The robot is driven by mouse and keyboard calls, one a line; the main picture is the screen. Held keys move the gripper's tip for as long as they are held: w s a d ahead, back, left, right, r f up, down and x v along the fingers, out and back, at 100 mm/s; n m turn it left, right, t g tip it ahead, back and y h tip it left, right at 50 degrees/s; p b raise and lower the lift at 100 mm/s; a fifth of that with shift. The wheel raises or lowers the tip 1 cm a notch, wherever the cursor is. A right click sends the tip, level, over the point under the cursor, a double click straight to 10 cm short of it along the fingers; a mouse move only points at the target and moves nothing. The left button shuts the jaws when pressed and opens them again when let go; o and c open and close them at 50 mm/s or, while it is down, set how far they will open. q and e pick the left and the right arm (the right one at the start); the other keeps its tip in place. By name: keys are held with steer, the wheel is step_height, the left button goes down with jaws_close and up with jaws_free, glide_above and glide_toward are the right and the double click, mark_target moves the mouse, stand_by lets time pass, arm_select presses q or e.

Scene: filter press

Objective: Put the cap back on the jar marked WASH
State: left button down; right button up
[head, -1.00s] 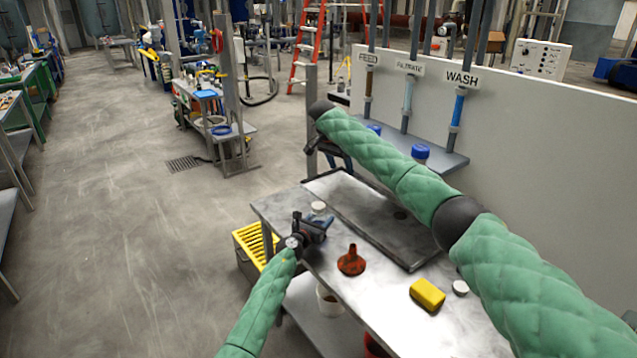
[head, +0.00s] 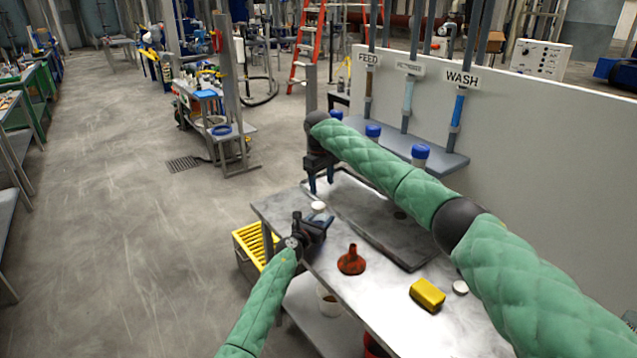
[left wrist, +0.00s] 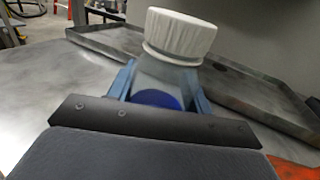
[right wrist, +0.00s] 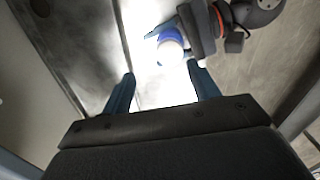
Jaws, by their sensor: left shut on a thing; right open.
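My left gripper (head: 317,222) is shut on a clear jar-like body with a white, ribbed round top (left wrist: 180,35), low over the near left end of the steel table. Blue shows low on the held body; I cannot tell whether it is contents or another part, and no marking is readable. My right gripper (head: 321,186) is open and empty, pointing down above and behind the held thing. In the right wrist view the white top (right wrist: 169,45) lies beyond its fingers. A loose white disc, perhaps a cap (head: 460,287), lies on the table.
A shallow metal tray (head: 419,266) fills the table's back. A red funnel (head: 351,260) and yellow block (head: 428,293) stand in front. A yellow crate (head: 246,246) is beside the table's left end.

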mark_target(319, 205)
steer(key=n, duration=0.4)
steer(key=a+n, duration=0.1)
steer(key=n, duration=0.1)
steer(key=shift+s+y, duration=0.25)
steer(key=shift+y, duration=0.05)
steer(key=n, duration=0.5)
steer(key=shift+n, duration=0.3)
steer(key=shift+f, duration=4.05)
